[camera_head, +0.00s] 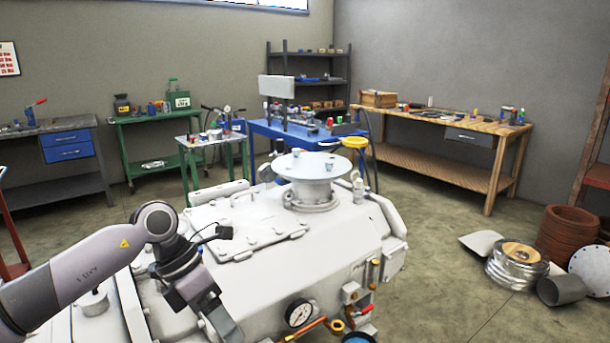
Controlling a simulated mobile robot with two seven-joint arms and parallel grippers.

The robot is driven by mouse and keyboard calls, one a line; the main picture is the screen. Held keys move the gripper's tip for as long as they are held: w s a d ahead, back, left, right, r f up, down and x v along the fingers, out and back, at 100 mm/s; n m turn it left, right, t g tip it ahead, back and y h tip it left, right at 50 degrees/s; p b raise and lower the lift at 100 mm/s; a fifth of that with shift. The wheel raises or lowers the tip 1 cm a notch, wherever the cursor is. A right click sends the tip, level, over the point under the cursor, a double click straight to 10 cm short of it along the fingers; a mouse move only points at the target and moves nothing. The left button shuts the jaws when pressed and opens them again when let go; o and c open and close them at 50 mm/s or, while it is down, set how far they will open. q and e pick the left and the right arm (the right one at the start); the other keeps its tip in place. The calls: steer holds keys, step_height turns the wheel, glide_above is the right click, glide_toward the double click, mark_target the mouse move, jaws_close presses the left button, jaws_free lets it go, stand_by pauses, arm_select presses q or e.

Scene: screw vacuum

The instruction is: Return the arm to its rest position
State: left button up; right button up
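My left arm (85,270) comes in from the left, bends at a round joint, and its wrist points down over the near left side of the white vacuum pump (330,235). My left gripper (222,328) is at the lower end of this wrist, low in the picture. Its fingertips do not show clearly, so I cannot tell whether it is open or shut, or whether it touches the pump. A round flange (305,163) with small metal parts on it tops the pump. My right arm and gripper are not in view.
A pressure gauge (299,313) and brass pipes are on the pump's near side. A blue table (300,135), a green bench (150,122) and a wooden workbench (450,125) stand behind. Metal parts (516,264) and brown rings (568,235) lie at right. The floor between is clear.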

arm_select(q)
steer(key=s+d+r+n+t+h+p, duration=0.1)
steer(key=s+d+n+h, duration=0.3)
steer(key=d+h, duration=0.3)
steer(key=s+d+r+n+h, duration=0.1)
steer(key=s+d+n+h, duration=0.2)
steer(key=d+h, duration=0.35)
steer(key=a+f+n+t+y+p, duration=0.1)
steer(key=a+f+n+t+y, duration=0.4)
steer(key=n+t, duration=0.65)
steer(key=a+f+n+t+y+p, duration=0.1)
steer(key=a+f+n+t+y, duration=0.4)
steer(key=n, duration=1.1)
steer(key=s+a+f+n+g+y, duration=0.5)
steer(key=s+a+f+n, duration=0.4)
steer(key=s+f, duration=0.4)
steer(key=shift+s+a+f+g+y, duration=0.35)
steer(key=shift+a+f+y, duration=0.25)
steer(key=shift+y, duration=0.25)
